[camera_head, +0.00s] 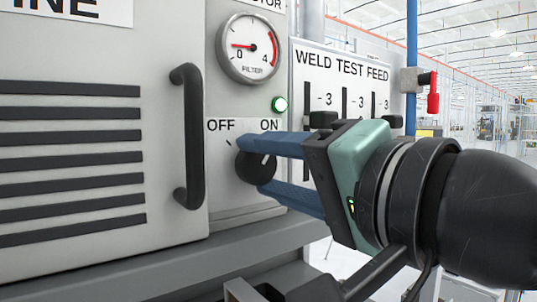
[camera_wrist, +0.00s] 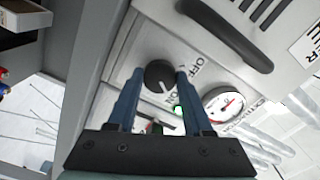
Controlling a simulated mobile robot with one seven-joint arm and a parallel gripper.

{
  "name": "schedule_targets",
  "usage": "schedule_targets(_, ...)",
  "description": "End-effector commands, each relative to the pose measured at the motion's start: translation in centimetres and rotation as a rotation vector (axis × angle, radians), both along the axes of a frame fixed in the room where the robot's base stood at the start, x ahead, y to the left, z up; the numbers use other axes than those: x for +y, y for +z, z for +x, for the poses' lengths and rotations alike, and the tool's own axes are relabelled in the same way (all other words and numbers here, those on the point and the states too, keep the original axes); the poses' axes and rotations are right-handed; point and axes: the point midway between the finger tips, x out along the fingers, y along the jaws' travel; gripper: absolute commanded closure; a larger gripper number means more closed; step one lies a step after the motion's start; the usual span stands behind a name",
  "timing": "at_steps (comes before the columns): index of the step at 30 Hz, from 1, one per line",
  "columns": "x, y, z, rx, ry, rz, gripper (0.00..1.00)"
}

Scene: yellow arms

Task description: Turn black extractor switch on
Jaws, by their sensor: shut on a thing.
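The black extractor switch (camera_head: 248,167) is a round knob on the grey panel, below the OFF and ON labels (camera_head: 243,125). It also shows in the wrist view (camera_wrist: 158,72), where its white mark appears to point toward the ON side. My gripper (camera_head: 266,165) has its two blue fingers on either side of the knob, shut on it. The upper finger hides part of the knob in the head view. In the wrist view the fingers (camera_wrist: 158,82) reach to the knob's edges. A green lamp (camera_head: 279,104) glows above the ON label.
A black door handle (camera_head: 187,135) stands out left of the knob. A filter gauge (camera_head: 248,48) with its needle near 0 sits above. The weld test feed panel (camera_head: 308,85) and a red-handled valve (camera_head: 432,95) are to the right. A grey ledge (camera_head: 170,262) runs below.

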Motion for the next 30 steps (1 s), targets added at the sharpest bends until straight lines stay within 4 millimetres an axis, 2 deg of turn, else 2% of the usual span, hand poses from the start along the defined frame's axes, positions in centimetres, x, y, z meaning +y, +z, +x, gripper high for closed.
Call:
schedule_targets(11,0.03,0.19,-0.02,0.098,-0.001,0.141,1.00)
schedule_targets(28,0.01,0.15,-0.02,0.116,0.000,0.168,1.00)
schedule_targets(29,0.01,0.16,-0.02,0.116,0.000,0.168,0.46)
schedule_targets(30,0.01,0.14,-0.02,0.116,-0.001,0.166,0.39)
